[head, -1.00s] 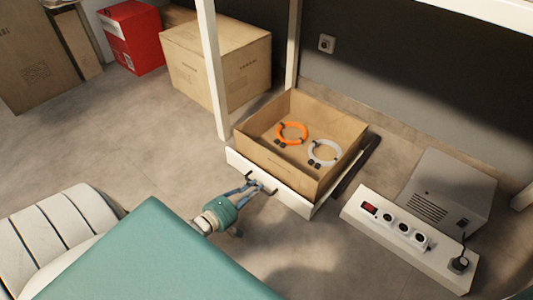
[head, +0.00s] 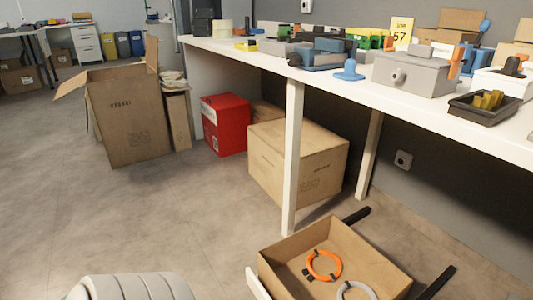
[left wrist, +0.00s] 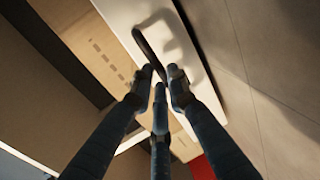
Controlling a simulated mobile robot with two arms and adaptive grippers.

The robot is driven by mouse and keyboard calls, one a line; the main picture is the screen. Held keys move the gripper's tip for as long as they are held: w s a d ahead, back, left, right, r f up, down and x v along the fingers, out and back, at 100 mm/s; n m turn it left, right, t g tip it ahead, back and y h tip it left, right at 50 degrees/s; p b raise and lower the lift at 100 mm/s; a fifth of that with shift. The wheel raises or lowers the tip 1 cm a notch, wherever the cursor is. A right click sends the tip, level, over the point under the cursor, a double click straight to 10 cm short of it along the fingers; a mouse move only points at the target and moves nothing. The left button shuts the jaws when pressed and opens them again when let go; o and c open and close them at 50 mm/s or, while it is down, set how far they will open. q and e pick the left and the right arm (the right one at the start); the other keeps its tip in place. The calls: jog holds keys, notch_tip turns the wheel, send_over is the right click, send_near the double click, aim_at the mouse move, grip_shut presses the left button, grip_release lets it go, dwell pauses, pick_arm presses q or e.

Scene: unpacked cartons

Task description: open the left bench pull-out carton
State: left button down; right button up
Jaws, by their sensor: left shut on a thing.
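The pull-out carton (head: 290,254) is a brown open-topped box at the bottom of the head view, on a white-fronted drawer (head: 256,284). It stands out from under the bench on dark slide rails (head: 438,284). An orange ring (head: 324,266) and a grey ring (head: 355,291) lie inside. In the left wrist view, the dark bar handle (left wrist: 148,47) is on the white drawer front (left wrist: 124,12). My left gripper (left wrist: 161,77) is shut on the handle's near end; fingers partly hide the contact. The left gripper is outside the head view. My right gripper is not in view.
A white bench leg (head: 292,160) stands just behind the carton. A closed brown carton (head: 315,170) and a red box (head: 225,125) sit under the bench (head: 330,78). A tall open carton (head: 128,125) stands at left. The floor at left is clear.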

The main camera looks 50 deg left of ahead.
pick_arm(q)
jog(key=shift+s, duration=0.1)
jog(key=c, duration=1.7)
grip_release()
jog(key=shift+o, duration=0.2)
jog(key=v, duration=1.2)
